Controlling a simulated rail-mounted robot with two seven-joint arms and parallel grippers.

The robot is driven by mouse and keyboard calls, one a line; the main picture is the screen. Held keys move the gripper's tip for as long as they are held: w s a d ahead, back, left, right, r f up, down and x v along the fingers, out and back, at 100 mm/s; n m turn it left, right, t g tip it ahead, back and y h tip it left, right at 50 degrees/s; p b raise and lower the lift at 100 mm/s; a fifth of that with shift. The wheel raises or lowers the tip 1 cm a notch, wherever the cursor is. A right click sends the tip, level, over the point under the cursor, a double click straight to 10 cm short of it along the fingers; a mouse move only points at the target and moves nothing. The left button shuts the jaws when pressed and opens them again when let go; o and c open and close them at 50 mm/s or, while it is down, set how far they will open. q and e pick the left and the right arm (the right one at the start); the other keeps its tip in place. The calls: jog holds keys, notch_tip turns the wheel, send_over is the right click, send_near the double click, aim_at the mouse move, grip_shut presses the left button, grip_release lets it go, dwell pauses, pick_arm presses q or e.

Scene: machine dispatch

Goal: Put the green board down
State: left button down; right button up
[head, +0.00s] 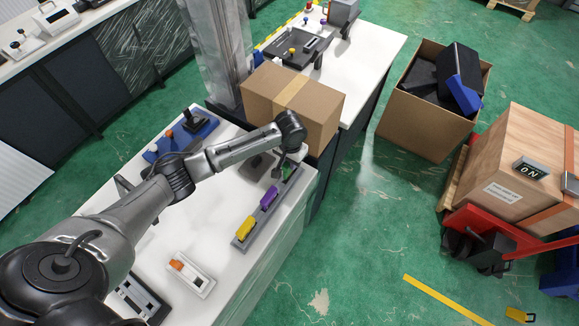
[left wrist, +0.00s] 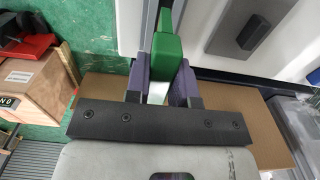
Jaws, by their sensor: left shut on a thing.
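The green board (left wrist: 167,48) is between the two fingers of my left gripper (left wrist: 162,75) in the left wrist view, and the gripper is shut on it. In the head view my left gripper (head: 281,169) is over the far end of a grey rack (head: 240,242), with a little of the green board (head: 289,172) showing there. A purple board (head: 269,198) and a yellow board (head: 245,228) stand in the rack nearer to me. I cannot tell whether the green board touches the rack. My right gripper is not in view.
A closed cardboard box (head: 312,98) stands close behind my left wrist. A white device with an orange part (head: 192,273) and a blue device (head: 188,132) sit on the white table.

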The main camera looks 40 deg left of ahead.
pick_arm(q)
jog(key=shift+a+f, duration=0.15)
jog(key=shift+f, duration=0.05)
jog(key=shift+f, duration=1.9)
jog(key=shift+f, duration=0.1)
jog(key=c, duration=1)
grip_release()
